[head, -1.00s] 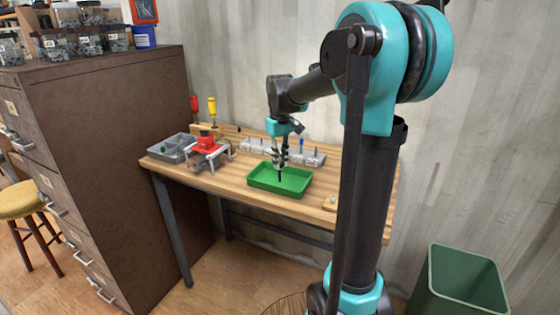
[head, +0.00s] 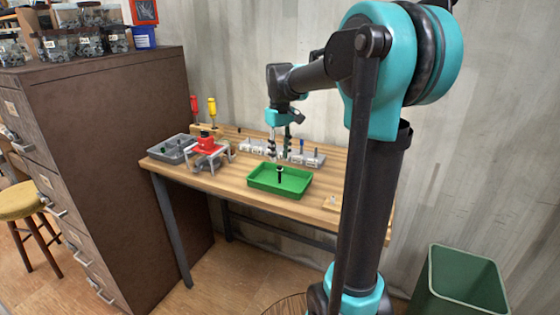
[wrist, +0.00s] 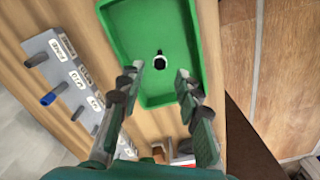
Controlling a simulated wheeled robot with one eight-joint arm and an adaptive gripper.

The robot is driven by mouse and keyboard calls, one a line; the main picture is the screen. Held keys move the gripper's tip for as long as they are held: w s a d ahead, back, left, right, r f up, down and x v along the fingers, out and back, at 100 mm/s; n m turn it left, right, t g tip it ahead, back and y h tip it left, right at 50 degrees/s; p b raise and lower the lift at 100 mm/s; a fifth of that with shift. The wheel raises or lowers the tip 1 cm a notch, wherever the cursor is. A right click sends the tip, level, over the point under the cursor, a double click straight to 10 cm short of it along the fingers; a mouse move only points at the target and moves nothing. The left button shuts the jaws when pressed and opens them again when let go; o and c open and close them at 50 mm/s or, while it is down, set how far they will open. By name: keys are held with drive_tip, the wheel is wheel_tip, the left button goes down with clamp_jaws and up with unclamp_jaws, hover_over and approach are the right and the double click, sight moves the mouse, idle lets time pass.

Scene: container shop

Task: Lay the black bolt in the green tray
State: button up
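The green tray (head: 262,186) lies on the workbench, and it fills the upper middle of the wrist view (wrist: 122,30). The black bolt (head: 280,175) is in the tray area and looks upright in the head view. In the wrist view the bolt (wrist: 160,61) shows nearly end-on, with a light band, against the tray floor. I cannot tell whether its lower end touches the floor. My gripper (head: 279,156) is above the tray with its fingers spread. In the wrist view my gripper (wrist: 160,73) is open, its fingers apart from the bolt on both sides.
A grey labelled rack (wrist: 60,65) with several pegs or bolts stands behind the tray. A red-and-grey vise-like fixture (head: 207,150) and a grey divided bin (head: 170,150) are to the left. A small light block (head: 332,203) lies near the bench's right front.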

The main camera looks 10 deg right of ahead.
sight(280, 167)
wheel_tip(280, 167, up, 9)
drive_tip(key=shift+f, duration=0.2)
